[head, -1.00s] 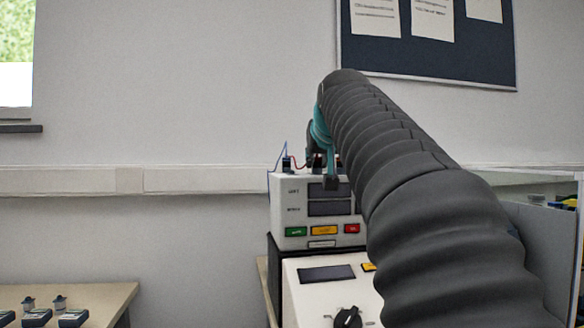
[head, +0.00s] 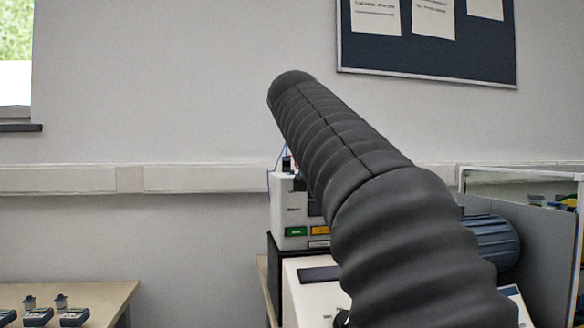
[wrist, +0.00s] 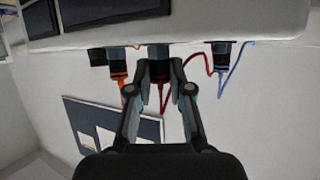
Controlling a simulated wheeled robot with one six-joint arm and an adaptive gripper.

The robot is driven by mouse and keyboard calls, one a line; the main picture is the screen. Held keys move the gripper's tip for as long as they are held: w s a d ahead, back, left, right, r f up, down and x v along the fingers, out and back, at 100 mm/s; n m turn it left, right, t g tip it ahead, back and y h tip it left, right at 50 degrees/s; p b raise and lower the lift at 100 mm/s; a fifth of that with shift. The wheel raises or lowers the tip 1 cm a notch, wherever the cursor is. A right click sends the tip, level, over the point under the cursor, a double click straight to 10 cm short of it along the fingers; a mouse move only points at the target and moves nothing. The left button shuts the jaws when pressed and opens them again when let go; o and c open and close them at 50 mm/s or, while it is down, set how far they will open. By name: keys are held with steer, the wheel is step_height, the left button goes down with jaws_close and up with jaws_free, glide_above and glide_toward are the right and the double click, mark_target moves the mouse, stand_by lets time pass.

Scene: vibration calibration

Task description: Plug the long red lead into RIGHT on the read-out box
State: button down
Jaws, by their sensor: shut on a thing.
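The white read-out box (head: 281,212) stands behind my arm in the head view, its right side covered. It fills the top of the wrist view (wrist: 200,22), appearing upside down. My gripper (wrist: 160,76) is hidden behind my arm in the head view. In the wrist view its fingers are closed around the red lead's plug (wrist: 160,69) at a dark block on the box edge. I cannot tell whether the plug is seated. The red lead (wrist: 161,105) trails from it. The label RIGHT is not readable.
A plug with an orange lead (wrist: 117,70) is close on the left of my gripper; a plug with a blue lead (wrist: 221,62) is on the right. A white panelled unit (head: 300,292) stands in front of the box. A noticeboard (head: 430,50) hangs on the wall.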

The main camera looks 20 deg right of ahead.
steer(key=shift+f, duration=0.1)
steer(key=shift+w+a+m+h, duration=0.1)
steer(key=shift+m+h, duration=0.2)
steer(key=shift+m+g+h+p, duration=0.55)
steer(key=shift+m+g+h, duration=0.45)
steer(key=shift+m+g, duration=0.2)
steer(key=shift+m+g+h, duration=0.3)
steer(key=shift+m+g, duration=0.1)
steer(key=shift+m, duration=0.1)
steer(key=c, duration=1)
jaws_free()
steer(key=shift+a, duration=0.1)
steer(key=shift+p+v, duration=0.4)
steer(key=shift+v, duration=2.1)
